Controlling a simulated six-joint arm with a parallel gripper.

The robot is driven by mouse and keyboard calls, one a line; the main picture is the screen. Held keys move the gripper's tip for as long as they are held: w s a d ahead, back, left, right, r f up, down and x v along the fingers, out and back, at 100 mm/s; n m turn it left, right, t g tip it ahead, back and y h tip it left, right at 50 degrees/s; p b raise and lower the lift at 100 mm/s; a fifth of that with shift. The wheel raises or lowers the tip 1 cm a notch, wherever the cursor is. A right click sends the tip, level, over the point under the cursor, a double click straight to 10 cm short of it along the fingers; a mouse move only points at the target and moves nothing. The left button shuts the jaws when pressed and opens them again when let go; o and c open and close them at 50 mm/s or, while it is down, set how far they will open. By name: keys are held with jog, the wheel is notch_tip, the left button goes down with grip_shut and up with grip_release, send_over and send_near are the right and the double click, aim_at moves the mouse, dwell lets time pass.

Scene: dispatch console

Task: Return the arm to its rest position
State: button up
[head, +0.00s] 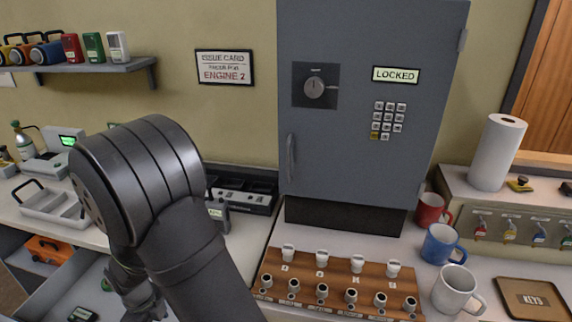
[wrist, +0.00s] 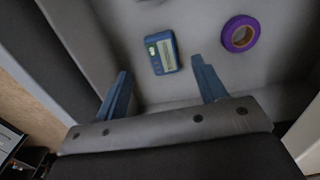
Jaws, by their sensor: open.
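My dark arm fills the left-middle of the head view and bends downward. My gripper (head: 138,296) is partly hidden at the lower left, pointing down over an open grey drawer (head: 62,290). In the wrist view my gripper (wrist: 160,70) has its two blue fingers spread apart with nothing between them. Beyond the fingertips, a blue device with a pale screen (wrist: 162,53) and a purple tape roll (wrist: 240,34) lie on the drawer's grey floor, apart from the fingers.
A grey cabinet (head: 350,150) with a "LOCKED" display stands behind the counter. A wooden rack (head: 337,274) with small cups is at front centre. Red (head: 430,209), blue (head: 441,244) and white (head: 455,289) mugs stand at right. An orange case (head: 48,250) lies at left.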

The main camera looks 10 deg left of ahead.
notch_tip(320, 180, down, 8)
jog(key=shift+f, duration=0.2)
notch_tip(320, 180, up, 4)
jog(key=shift+r, duration=0.2)
jog(key=w+d+r, duration=0.6)
jog(key=d+r, duration=0.1)
jog(key=d, duration=0.3)
jog(key=s+a+r, duration=0.1)
jog(key=a+r, duration=0.3)
jog(key=a, duration=1.1)
jog(key=s+a+r+n, duration=0.1)
jog(key=a+r, duration=0.3)
jog(key=a, duration=1.1)
jog(key=shift+a, duration=0.35)
